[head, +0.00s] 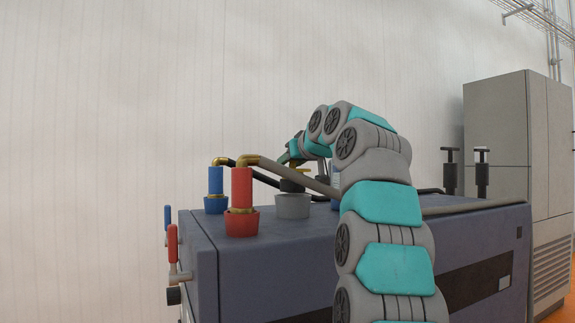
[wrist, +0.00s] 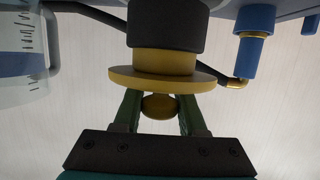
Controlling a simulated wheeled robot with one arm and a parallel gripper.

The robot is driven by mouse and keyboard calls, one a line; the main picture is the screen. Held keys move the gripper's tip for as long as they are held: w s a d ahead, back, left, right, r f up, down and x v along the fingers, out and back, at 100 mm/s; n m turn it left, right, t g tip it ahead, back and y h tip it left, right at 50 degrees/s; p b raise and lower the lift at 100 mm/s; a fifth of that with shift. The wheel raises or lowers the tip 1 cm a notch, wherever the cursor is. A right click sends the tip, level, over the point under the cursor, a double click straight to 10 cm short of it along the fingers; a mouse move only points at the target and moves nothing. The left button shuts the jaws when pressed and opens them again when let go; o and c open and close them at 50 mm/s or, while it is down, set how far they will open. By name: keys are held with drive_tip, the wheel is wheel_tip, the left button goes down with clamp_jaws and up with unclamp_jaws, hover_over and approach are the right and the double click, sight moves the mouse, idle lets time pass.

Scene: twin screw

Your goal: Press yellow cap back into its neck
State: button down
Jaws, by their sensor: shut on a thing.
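The yellow cap (wrist: 165,62) has a wide flange, a narrower collar and a round knob. In the wrist view, which looks upside down, my gripper (wrist: 160,107) has its two green fingers on either side of the knob, shut on it. The cap's collar meets the black neck (wrist: 166,25) and lines up with it; I cannot tell how deep it sits. In the head view a bit of the cap (head: 302,171) shows under my gripper (head: 293,161), above the black neck (head: 291,186) on its grey base (head: 293,206). My arm hides part of this area.
A blue fitting (head: 215,181) and a red fitting (head: 241,189) with hoses stand on the dark machine (head: 300,245). A clear container (wrist: 22,45) with markings is close by in the wrist view. Two T-handles (head: 482,172) and a grey cabinet (head: 500,140) stand at right.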

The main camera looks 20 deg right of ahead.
drive_tip(key=shift+f, duration=0.2)
drive_tip(key=shift+f+b, duration=1.1)
drive_tip(key=shift+b, duration=0.1)
drive_tip(key=shift+f, duration=0.2)
drive_tip(key=shift+f+b, duration=0.7)
drive_tip(key=shift+b, duration=0.1)
drive_tip(key=shift+f, duration=0.1)
drive_tip(key=shift+f+b, duration=0.35)
drive_tip(key=shift+b, duration=0.05)
idle(0.4)
